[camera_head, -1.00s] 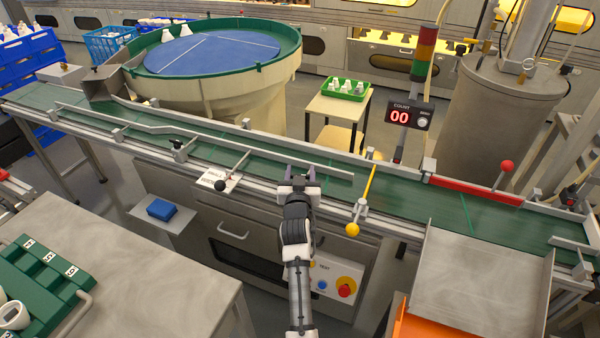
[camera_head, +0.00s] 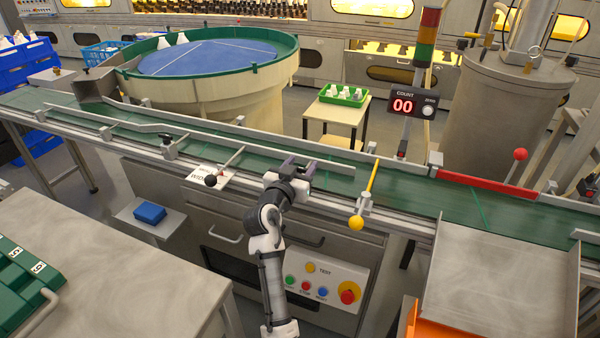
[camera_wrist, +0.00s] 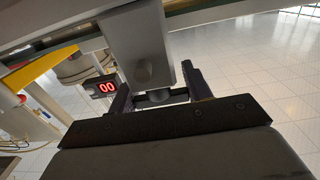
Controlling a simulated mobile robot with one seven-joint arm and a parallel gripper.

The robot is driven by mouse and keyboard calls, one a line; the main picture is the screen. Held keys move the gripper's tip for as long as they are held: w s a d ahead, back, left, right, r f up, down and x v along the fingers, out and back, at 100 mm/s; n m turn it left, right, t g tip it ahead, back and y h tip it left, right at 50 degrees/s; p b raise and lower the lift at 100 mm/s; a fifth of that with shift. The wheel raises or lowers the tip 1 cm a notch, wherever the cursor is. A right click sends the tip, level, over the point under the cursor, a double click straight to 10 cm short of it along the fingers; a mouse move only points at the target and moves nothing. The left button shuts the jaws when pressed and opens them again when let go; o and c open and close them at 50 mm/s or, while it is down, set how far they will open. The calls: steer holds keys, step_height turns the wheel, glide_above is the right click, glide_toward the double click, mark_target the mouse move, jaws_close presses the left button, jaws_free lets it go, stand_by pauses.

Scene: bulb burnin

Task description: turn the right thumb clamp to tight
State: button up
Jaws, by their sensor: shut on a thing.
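My gripper (camera_head: 298,168) is at the near guide rail of the green conveyor, left of the yellow lever. In the wrist view its two dark fingers (camera_wrist: 160,88) stand on either side of a small dark knob under a grey clamp block (camera_wrist: 138,40). I take this as the right thumb clamp (camera_wrist: 158,97), with the jaws shut on it. A round grey boss shows on the block's face. The fingers hide much of the clamp in the head view, and its tightness cannot be read. Another clamp with a dark knob (camera_head: 166,138) stands farther left on the rail.
A yellow lever with a ball end (camera_head: 357,222) is close on the right. A black-knobbed lever (camera_head: 211,181) by a white label is on the left. The test panel (camera_head: 320,285) is below. The counter (camera_head: 404,105) reads 00. The nearby belt (camera_head: 325,190) is bare.

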steer(key=o, duration=1)
step_height(320, 180, up, 20)
stand_by(0.4)
